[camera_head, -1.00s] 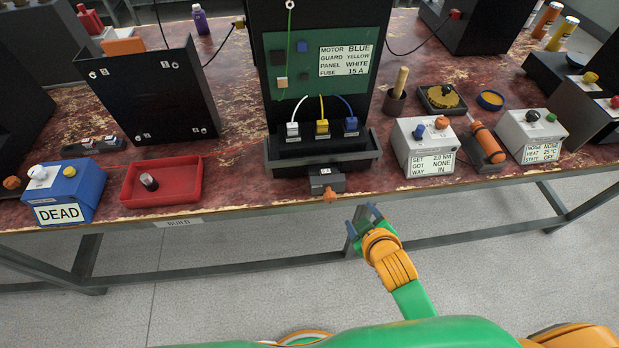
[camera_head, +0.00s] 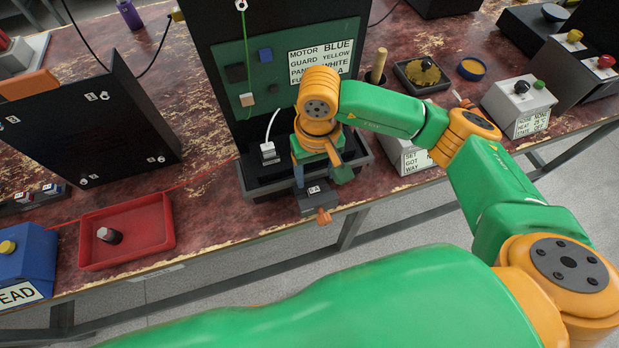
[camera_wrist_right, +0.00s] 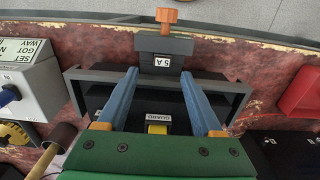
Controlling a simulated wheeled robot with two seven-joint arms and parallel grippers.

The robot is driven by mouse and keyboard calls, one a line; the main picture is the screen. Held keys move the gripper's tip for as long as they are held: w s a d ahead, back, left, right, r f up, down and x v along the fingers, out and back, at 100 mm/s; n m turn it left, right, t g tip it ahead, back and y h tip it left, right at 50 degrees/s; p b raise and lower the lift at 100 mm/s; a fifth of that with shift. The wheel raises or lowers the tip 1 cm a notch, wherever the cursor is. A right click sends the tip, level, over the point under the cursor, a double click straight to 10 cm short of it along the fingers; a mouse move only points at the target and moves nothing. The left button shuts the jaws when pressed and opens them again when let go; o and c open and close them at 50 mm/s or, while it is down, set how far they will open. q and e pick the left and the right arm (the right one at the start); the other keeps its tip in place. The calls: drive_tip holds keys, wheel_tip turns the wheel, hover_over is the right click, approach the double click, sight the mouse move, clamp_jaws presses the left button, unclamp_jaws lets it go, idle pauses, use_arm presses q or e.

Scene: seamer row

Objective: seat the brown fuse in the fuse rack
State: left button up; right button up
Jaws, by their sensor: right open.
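A dark block with a white "5 A" label (camera_head: 313,191) and an orange-brown knob (camera_head: 324,216) sits at the front of the black stand. It also shows in the right wrist view (camera_wrist_right: 178,46). I cannot tell whether it is the brown fuse or its holder. My right gripper (camera_wrist_right: 159,72) is open and empty above the stand's front tray. Its fingertips point at the block and are apart from it. A dark rack with several small labelled pieces (camera_head: 38,197) lies at the far left; I cannot tell if it is the fuse rack. My left gripper is out of view.
A red tray (camera_head: 160,243) holds a dark cylinder (camera_head: 109,235). A blue box (camera_head: 25,265) stands at the left front. The black stand (camera_head: 215,62) rises behind the gripper, with a white connector (camera_head: 268,150) and cable. A yellow connector (camera_wrist_right: 157,128) shows between the fingers.

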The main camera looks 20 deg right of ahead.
sight(314, 190)
wheel_tip(314, 190, down, 6)
drive_tip(key=shift+s+a+r+p, duration=0.15)
drive_tip(key=shift+r+p, duration=0.1)
drive_tip(key=shift+p, duration=0.65)
drive_tip(key=shift+f, duration=0.45)
drive_tip(key=shift+r, duration=0.1)
clamp_jaws()
